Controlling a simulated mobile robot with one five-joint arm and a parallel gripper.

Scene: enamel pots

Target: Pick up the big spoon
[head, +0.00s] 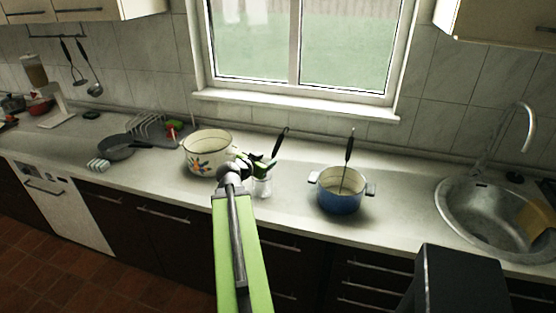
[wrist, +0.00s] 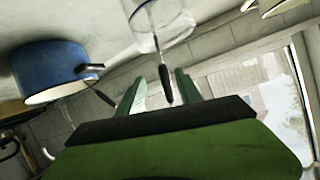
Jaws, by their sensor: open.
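My gripper (head: 252,166) is over the counter by a clear glass jar (head: 262,187). A utensil with a dark handle (head: 280,143) leans up out of the jar; its head is not clear. In the wrist view my gripper (wrist: 160,78) is open, and the dark handle (wrist: 165,82) shows between its two fingers, not gripped. The glass jar (wrist: 160,30) is at the top there. Another long dark-handled utensil (head: 349,146) stands in the blue pot (head: 338,202). I cannot tell which of the two is the big spoon.
A white enamel pot (head: 202,160) with a painted pattern stands left of my gripper. A pan (head: 120,147) and a dish rack (head: 152,128) are further left. A sink (head: 490,240) is at right. Bare counter lies between jar and blue pot.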

